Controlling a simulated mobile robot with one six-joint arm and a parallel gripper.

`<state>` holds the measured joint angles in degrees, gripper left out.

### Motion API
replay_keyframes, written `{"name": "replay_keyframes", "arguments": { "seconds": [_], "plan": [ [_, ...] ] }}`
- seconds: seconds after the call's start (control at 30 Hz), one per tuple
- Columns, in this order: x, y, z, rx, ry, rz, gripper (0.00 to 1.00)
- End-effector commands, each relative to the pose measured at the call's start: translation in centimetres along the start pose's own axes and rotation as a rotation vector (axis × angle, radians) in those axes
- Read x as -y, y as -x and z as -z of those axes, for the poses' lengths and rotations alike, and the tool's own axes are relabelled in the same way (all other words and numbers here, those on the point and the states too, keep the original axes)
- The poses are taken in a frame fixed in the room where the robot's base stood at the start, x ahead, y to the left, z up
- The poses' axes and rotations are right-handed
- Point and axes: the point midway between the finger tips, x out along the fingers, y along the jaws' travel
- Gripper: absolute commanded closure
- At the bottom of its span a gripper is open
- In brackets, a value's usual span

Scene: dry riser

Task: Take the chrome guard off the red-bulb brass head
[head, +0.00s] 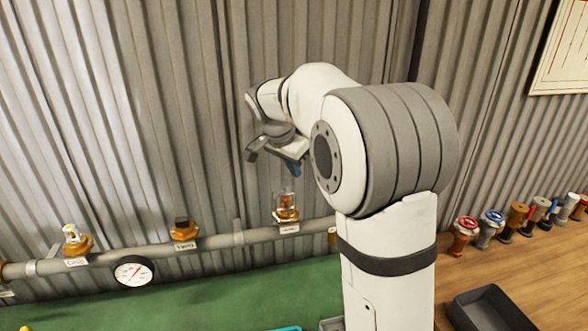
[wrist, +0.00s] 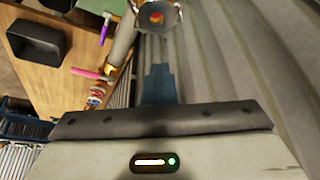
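A brass head (head: 287,213) stands upright on the pipe, on the rightmost labelled outlet in the head view. A pale, shiny cage-like guard (head: 287,196) is around its top. In the wrist view the chrome guard (wrist: 172,24) is at the top edge, partly cut off, with a red bulb (wrist: 157,17) at its centre. My gripper (head: 295,169) hangs above this head, apart from it, its blue tip pointing down. The blue tip also shows in the wrist view (wrist: 160,82), short of the guard. Only one blue shape shows, so the finger gap is hidden.
The pipe (head: 215,240) runs along a corrugated wall. It carries another brass head (head: 74,240), a dark-topped fitting (head: 183,232) marked TWO and a gauge (head: 134,271). Several coloured heads (head: 491,226) and a black tray (head: 490,308) are on the wooden bench at right.

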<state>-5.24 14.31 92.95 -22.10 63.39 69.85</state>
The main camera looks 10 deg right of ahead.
Motion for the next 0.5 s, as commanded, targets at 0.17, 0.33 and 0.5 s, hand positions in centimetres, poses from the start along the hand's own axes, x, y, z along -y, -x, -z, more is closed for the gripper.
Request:
{"name": "replay_keyframes", "arguments": {
  "seconds": [0.17,0.33,0.5],
  "plan": [
    [0.0,0.6,0.3,0.0,0.0,0.001,1.0],
    [0.0,1.1,0.5,0.0,0.0,0.001,1.0],
    [0.0,1.6,0.7,-0.001,0.0,0.001,1.0]
  ]
}}
